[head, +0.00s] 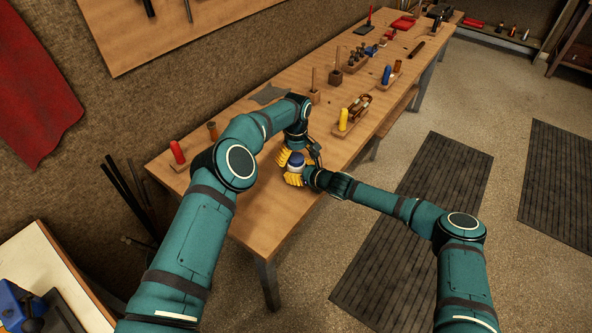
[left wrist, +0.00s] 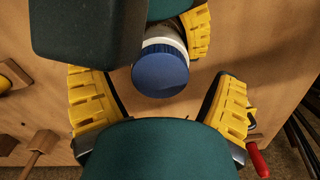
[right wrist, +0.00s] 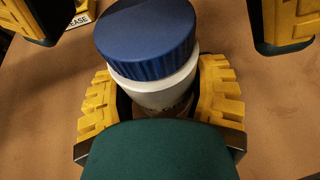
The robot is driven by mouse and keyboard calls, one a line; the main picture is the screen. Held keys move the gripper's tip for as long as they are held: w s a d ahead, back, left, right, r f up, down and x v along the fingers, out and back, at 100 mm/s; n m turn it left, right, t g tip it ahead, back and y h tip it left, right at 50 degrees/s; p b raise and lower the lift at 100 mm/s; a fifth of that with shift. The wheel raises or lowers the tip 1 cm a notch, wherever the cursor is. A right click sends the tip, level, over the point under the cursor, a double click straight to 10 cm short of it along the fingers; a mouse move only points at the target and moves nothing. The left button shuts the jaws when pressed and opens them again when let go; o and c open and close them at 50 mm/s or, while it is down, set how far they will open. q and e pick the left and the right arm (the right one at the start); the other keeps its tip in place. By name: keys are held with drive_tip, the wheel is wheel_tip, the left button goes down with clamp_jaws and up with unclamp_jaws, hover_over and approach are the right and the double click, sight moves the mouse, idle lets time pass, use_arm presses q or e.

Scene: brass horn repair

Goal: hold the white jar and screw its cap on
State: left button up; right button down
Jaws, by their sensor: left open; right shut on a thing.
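The white jar (right wrist: 157,92) stands on the bench with its blue cap (right wrist: 148,38) on its top; how tightly the cap sits cannot be told. My right gripper (right wrist: 160,100) is shut on the jar's body from the side, yellow pads on both sides. In the left wrist view the cap (left wrist: 160,72) shows from above with a white rim of the jar behind it. My left gripper (left wrist: 165,100) is open above the cap, its yellow fingers apart and not touching it. In the head view the cap (head: 296,159) shows between both grippers.
The wooden bench (head: 262,195) is clear in front of the jar. A red-handled tool (head: 177,152) stands at the near left, a yellow-handled tool (head: 343,119) in a wooden block to the right. A grey cloth (head: 268,95) lies behind my left arm.

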use_arm(q)
drive_tip(key=shift+f, duration=0.2)
drive_tip(key=c, duration=1.4)
drive_tip(key=m, duration=0.7)
drive_tip(key=o, duration=1.3)
drive_tip(key=shift+c, duration=0.2)
drive_tip(key=shift+r, duration=0.1)
